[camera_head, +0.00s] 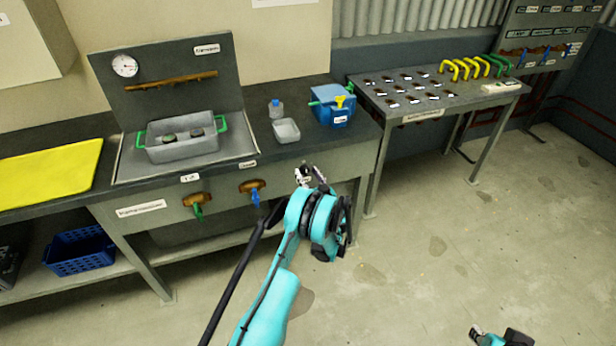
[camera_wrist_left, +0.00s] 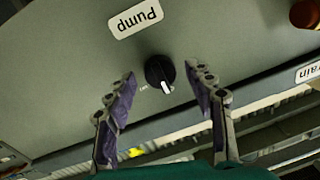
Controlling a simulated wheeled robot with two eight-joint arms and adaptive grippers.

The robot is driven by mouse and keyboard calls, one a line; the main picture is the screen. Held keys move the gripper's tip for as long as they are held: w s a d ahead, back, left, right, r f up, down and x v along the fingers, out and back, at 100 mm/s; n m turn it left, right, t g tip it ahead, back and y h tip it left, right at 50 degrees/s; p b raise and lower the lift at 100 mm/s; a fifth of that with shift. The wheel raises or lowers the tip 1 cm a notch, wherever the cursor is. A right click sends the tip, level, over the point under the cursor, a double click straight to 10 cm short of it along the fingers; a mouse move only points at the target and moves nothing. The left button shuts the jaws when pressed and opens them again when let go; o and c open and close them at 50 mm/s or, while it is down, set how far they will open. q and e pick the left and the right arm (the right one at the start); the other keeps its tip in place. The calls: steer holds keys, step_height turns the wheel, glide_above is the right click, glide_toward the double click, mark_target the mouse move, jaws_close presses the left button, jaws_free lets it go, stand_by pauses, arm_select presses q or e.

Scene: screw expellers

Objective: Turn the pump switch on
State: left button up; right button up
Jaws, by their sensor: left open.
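The pump switch is a black rotary knob (camera_wrist_left: 158,71) with a white pointer mark, on the grey front panel below a label reading "Pump" (camera_wrist_left: 136,18), upside down in the left wrist view. My left gripper (camera_head: 311,174) is at the counter's front panel in the head view, where it hides the knob. In the left wrist view its fingers (camera_wrist_left: 160,78) are spread on either side of the knob, with gaps and no clear contact. My right gripper (camera_head: 476,331) shows at the bottom right of the head view, far from the panel; its jaw state is unclear.
Left along the panel are a blue-handled valve (camera_head: 255,195) and a green-handled valve (camera_head: 198,211). A blue box (camera_head: 333,107) and a clear tray (camera_head: 286,131) stand on the counter above. A side table (camera_head: 440,104) stands to the right; the floor in front is clear.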

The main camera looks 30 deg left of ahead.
arm_select(q)
steer(key=c, duration=1.2)
steer(key=shift+m, duration=0.3)
steer(key=m, duration=0.5)
steer(key=m+t, duration=0.1)
steer(key=m, duration=0.5)
steer(key=shift+f+m, duration=0.15)
steer(key=shift+m, duration=0.45)
steer(key=o, duration=1.2)
